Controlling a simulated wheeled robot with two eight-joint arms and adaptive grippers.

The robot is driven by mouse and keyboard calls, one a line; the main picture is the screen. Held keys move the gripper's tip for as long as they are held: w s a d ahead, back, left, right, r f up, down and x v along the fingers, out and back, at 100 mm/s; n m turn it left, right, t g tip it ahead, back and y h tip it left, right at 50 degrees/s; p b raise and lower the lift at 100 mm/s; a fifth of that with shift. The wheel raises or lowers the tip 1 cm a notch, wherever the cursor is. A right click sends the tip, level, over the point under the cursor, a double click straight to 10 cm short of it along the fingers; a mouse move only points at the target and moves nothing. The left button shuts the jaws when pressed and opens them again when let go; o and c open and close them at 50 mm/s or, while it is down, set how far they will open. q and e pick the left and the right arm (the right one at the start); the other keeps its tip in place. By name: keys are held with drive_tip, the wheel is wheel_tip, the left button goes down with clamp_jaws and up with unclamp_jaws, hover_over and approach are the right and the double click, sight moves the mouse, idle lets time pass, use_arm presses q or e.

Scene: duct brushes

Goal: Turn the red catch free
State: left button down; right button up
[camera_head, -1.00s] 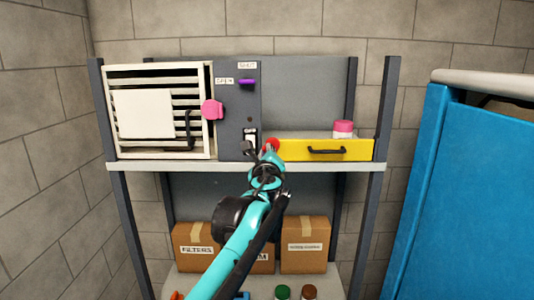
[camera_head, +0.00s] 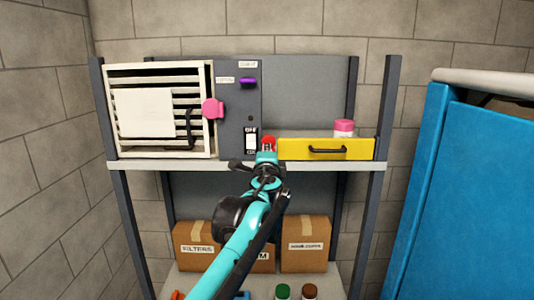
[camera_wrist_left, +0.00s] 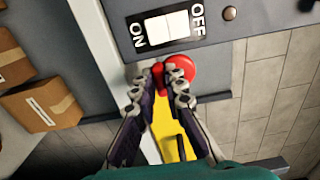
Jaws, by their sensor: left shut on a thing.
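The red catch (camera_head: 268,141) sits at the left end of the yellow drawer (camera_head: 300,149), just right of the switch panel. In the left wrist view the catch (camera_wrist_left: 181,67) shows a round red part and a smaller red tab between my fingertips. My left gripper (camera_wrist_left: 160,80) is shut on the catch, with one finger on each side of the tab. In the head view the gripper (camera_head: 266,156) partly hides the catch from below. The drawer front looks flush with the shelf. My right gripper is not in view.
An ON/OFF switch (camera_head: 251,142) is close to the left of the catch. A pink-lidded jar (camera_head: 343,128) stands behind the drawer front.

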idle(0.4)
use_arm(q)
drive_tip(key=c, duration=1.6)
unclamp_jaws()
drive_tip(key=shift+w, duration=0.1)
drive_tip(key=s, duration=1.2)
